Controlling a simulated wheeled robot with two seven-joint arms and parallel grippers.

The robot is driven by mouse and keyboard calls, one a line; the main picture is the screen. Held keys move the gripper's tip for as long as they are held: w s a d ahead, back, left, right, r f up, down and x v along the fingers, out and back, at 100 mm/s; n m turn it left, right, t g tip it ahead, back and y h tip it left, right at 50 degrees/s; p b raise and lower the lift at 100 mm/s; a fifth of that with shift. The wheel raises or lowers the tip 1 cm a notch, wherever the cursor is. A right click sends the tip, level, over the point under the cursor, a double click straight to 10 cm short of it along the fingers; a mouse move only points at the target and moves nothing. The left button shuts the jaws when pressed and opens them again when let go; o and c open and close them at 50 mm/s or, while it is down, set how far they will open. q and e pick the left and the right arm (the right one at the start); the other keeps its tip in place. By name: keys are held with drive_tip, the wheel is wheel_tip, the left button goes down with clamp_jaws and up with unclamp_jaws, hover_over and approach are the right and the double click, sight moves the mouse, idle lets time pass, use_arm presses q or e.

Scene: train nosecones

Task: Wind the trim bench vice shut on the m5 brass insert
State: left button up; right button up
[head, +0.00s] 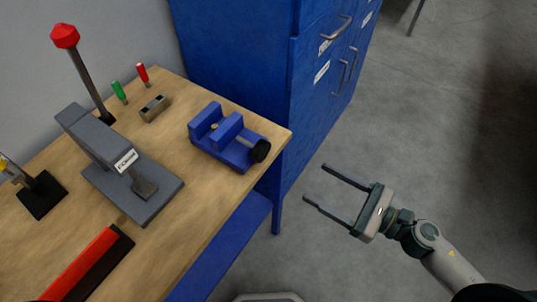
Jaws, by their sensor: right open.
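The blue trim bench vice (226,148) stands on the wooden bench near its right corner. Its black screw handle (260,151) faces right, toward the bench edge. A small brass-coloured piece, which looks like the m5 brass insert (214,126), shows in the gap between the two jaws. I cannot tell whether the jaws touch it. My right gripper (313,183) is open and empty, out over the floor to the right of the bench, apart from the vice. My left gripper is not in view.
On the bench (190,215) are a grey press (120,160) with a red-knobbed lever (65,38), a small metal block (154,108), green (119,91) and red (143,75) handled tools, and a red-and-black item (92,264). A blue drawer cabinet (260,60) stands behind. Floor at right is clear.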

drive_tip(key=shift+w, duration=0.1)
drive_tip(key=p, duration=0.8)
approach(265, 153)
drive_tip(key=x, duration=0.9)
drive_tip(key=shift+r, duration=0.25)
drive_tip(key=shift+w+a+f, duration=0.15)
drive_tip(key=shift+w+a, duration=0.15)
drive_tip(key=shift+a, duration=0.2)
drive_tip(key=shift+c, duration=0.2)
drive_tip(key=c, duration=1)
